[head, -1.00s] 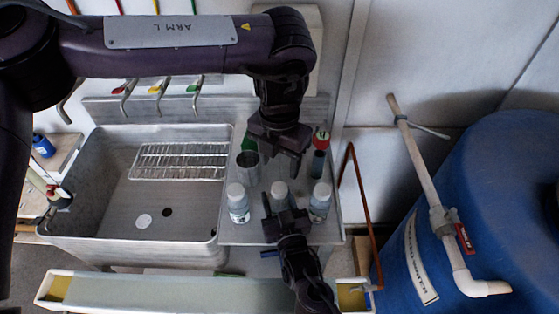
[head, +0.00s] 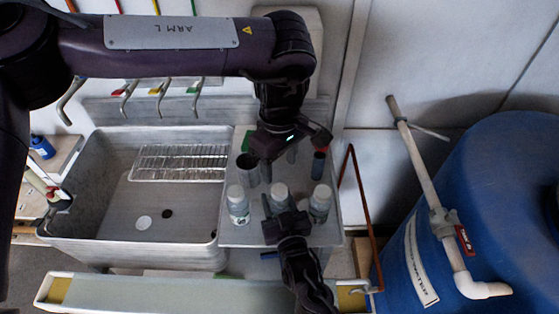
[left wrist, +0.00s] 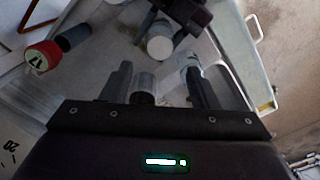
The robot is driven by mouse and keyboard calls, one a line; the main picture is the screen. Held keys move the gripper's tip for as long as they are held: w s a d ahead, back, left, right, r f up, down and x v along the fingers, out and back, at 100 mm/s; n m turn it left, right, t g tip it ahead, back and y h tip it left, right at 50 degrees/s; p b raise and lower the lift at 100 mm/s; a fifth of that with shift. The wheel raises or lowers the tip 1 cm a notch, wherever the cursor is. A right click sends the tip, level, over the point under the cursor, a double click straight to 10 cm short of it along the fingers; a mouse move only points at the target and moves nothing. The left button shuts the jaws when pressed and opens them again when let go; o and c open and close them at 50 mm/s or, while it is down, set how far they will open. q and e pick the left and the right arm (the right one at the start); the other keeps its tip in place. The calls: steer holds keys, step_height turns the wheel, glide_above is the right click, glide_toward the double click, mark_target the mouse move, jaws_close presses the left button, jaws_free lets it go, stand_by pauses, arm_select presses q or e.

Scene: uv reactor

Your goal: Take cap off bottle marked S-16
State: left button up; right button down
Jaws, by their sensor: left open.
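Three white-capped bottles stand in a row on the metal ledge: a left one (head: 239,203), a middle one (head: 280,192) and a right one (head: 320,202). Their labels are too small to read. My right gripper (head: 280,210) is at the middle bottle, its fingers beside it; whether they press on it I cannot tell. My left gripper (left wrist: 157,85) is open, behind the row and above the ledge, apart from the bottles. The left wrist view shows the middle bottle's white cap (left wrist: 160,48) beyond the fingertips, near my right gripper.
A metal cup (head: 248,170) stands behind the left bottle. A dark container with a red cap (left wrist: 42,57) marked 17 is close by. The sink (head: 110,215) with a wire rack (head: 180,162) lies left. A blue barrel (head: 490,200) stands right.

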mark_target(280, 190)
arm_select(q)
steer(key=shift+f, duration=4)
